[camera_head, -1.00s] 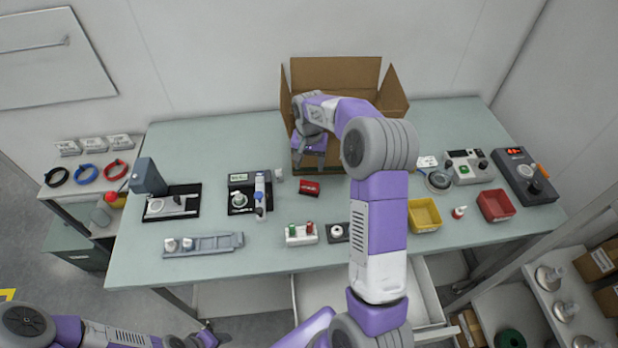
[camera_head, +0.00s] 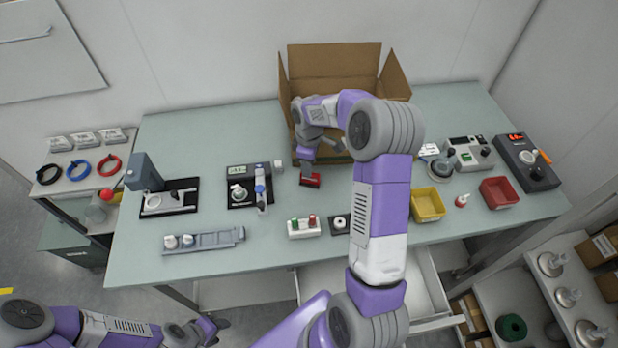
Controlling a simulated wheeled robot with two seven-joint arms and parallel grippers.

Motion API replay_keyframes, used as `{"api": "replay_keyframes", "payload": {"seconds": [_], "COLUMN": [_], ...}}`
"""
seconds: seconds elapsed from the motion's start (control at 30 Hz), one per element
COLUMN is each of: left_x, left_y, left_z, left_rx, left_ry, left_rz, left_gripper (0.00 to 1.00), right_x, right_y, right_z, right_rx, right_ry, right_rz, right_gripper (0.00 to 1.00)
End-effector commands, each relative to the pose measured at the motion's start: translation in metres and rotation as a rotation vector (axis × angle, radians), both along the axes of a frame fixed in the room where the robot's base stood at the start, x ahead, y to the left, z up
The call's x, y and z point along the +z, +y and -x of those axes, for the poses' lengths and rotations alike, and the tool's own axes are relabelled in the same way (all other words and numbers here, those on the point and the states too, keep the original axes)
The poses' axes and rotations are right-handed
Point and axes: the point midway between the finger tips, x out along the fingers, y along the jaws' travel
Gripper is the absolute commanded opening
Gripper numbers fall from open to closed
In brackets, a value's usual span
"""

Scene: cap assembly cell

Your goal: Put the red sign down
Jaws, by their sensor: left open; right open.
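The red sign (camera_head: 310,181) is a small dark-red block on the grey-green table, in front of the open cardboard box. My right gripper (camera_head: 309,172) reaches over from the right and points down just above the sign, with its fingertips at the sign's top. It is open; its fingers partly cover the sign's back edge, and I cannot tell whether they touch it. My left gripper (camera_head: 213,326) is open and empty, low at the left, in front of the table and away from the sign.
The open cardboard box (camera_head: 334,64) stands behind the sign. In front are a block with red and green buttons (camera_head: 303,233) and a small black-and-white part (camera_head: 338,223). A yellow bin (camera_head: 428,217) and red bin (camera_head: 499,203) stand at right.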

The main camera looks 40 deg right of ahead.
Motion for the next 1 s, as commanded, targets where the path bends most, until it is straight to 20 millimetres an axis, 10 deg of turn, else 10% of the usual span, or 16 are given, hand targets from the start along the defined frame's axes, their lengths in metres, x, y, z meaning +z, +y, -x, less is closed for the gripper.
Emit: {"api": "replay_keyframes", "payload": {"seconds": [0.5,0.83,1.0], "left_x": [-0.006,-0.007,-0.007], "left_y": [0.0,0.0,0.0], "left_z": [0.0,0.0,0.0], "left_rx": [0.0,0.0,0.0], "left_ry": [0.0,0.0,0.0], "left_rz": [0.0,0.0,0.0], "left_gripper": [0.48,0.48,0.48], "right_x": [-0.066,-0.074,-0.074], "right_y": [-0.004,-0.004,-0.004], "right_z": [0.001,0.001,0.001], "right_rx": [0.002,0.001,0.001], "right_ry": [0.003,0.001,0.001], "right_rz": [-0.001,0.0,0.0], "right_gripper": [0.45,0.45,0.22]}}
